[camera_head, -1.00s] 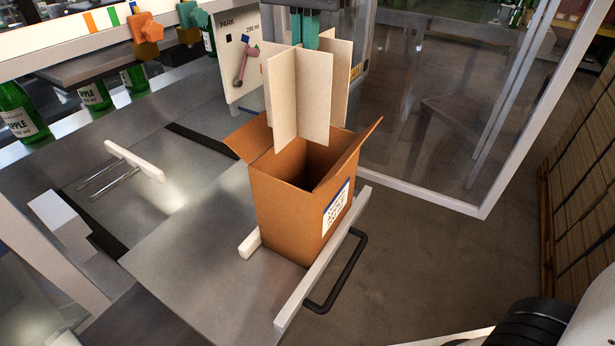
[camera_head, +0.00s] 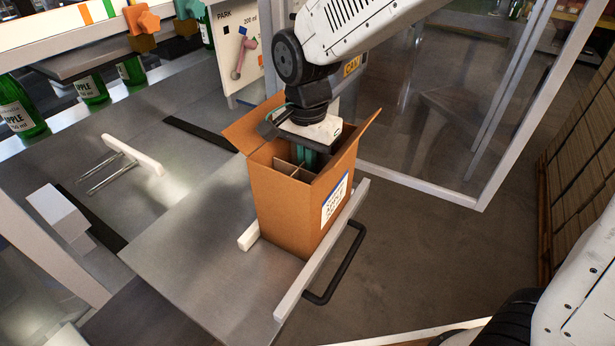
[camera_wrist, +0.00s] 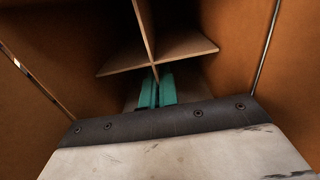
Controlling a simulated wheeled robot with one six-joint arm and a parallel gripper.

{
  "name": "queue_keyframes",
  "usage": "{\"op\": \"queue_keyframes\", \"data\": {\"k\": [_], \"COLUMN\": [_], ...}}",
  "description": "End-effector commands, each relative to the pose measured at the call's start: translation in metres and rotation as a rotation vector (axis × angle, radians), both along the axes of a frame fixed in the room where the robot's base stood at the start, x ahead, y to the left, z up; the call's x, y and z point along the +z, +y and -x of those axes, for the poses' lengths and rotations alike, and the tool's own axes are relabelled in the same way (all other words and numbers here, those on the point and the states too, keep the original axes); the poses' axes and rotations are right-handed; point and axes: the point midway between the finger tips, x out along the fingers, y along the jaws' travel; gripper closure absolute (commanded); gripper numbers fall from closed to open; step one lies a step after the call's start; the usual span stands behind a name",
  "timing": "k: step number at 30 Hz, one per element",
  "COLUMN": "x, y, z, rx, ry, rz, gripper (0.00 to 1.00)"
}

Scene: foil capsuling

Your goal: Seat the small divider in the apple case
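The apple case (camera_head: 290,215) is an open brown carton with a white label on its right face, upright on the metal table. The small divider (camera_head: 283,167), crossed tan panels, is down inside it, with its top edges below the case rim. My gripper (camera_head: 306,157) reaches down into the case mouth. In the wrist view, the teal fingers of my gripper (camera_wrist: 157,90) are close together on either side of a panel of the divider (camera_wrist: 165,52). The divider's lower edges and the case floor are hidden.
The case flaps stand open, one flap (camera_head: 360,135) leaning out to the right. A white rail (camera_head: 318,255) with a black handle borders the case. A white push bar (camera_head: 133,153) and green bottles (camera_head: 18,105) are to the left.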

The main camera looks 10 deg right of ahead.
Motion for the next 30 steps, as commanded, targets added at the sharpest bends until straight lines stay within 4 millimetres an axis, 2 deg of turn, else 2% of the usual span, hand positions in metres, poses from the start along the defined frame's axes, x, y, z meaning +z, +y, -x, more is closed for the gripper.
{"op": "queue_keyframes", "data": {"k": [9, 21, 22, 24, 30], "x": [-0.04, -0.046, -0.046, -0.045, -0.045], "y": [0.0, 0.0, 0.0, 0.0, 0.0], "z": [0.001, 0.001, 0.0, 0.0, 0.0], "rx": [0.0, 0.0, 0.0, 0.0, 0.0], "ry": [0.003, 0.001, 0.0, 0.0, 0.0], "rz": [0.002, 0.001, 0.0, 0.0, 0.0], "gripper": [1.0, 1.0, 0.95, 0.76, 0.76]}}
